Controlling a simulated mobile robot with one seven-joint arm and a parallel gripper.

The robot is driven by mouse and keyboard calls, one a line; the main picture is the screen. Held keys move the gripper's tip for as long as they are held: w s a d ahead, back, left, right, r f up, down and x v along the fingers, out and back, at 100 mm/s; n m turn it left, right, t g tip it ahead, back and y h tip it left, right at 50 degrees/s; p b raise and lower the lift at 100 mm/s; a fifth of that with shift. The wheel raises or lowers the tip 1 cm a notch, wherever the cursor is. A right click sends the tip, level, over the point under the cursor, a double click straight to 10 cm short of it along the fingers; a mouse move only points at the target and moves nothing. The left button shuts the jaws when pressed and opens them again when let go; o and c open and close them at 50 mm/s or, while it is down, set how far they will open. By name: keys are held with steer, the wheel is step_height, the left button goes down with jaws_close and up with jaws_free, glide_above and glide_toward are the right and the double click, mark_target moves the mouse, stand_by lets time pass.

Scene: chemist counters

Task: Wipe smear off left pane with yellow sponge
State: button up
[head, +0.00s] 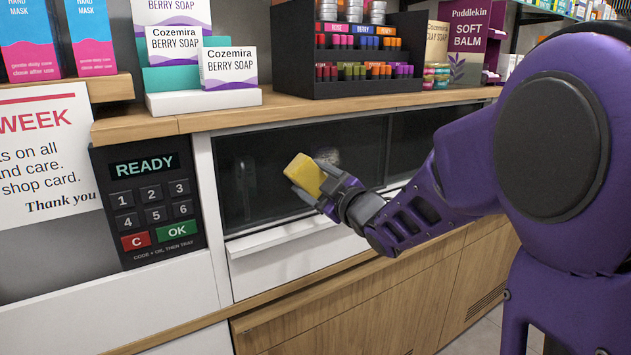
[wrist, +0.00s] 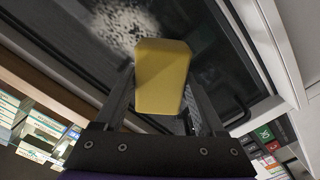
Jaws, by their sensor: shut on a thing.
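My gripper (head: 323,188) is shut on the yellow sponge (head: 304,175) and holds it in front of the dark left pane (head: 258,160). In the wrist view the sponge (wrist: 162,75) sits between the two fingers. A pale, speckled smear (wrist: 122,25) shows on the glass just beyond the sponge. In the head view the smear (head: 328,156) is a faint light patch just right of the sponge, partly hidden by it and my gripper. I cannot tell whether the sponge touches the glass.
A keypad (head: 150,207) reading READY is left of the pane. A white ledge (head: 280,234) juts out below it. Berry soap boxes (head: 229,68) and a black cosmetics rack (head: 365,60) stand on the wooden counter above. A second dark pane (head: 420,135) lies to the right, partly behind my arm.

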mark_target(340, 162)
steer(key=shift+x, duration=0.95)
stand_by(0.6)
steer(key=shift+w+d+p, duration=0.2)
steer(key=shift+w+d, duration=0.85)
steer(key=shift+d, duration=0.55)
steer(key=shift+w+d+p, duration=0.2)
steer(key=shift+w+d, duration=0.85)
steer(key=shift+d, duration=0.5)
steer(key=shift+w+d+p, duration=0.2)
steer(key=shift+w+d, duration=0.85)
steer(key=shift+d, duration=0.55)
steer(key=shift+w+a, duration=0.1)
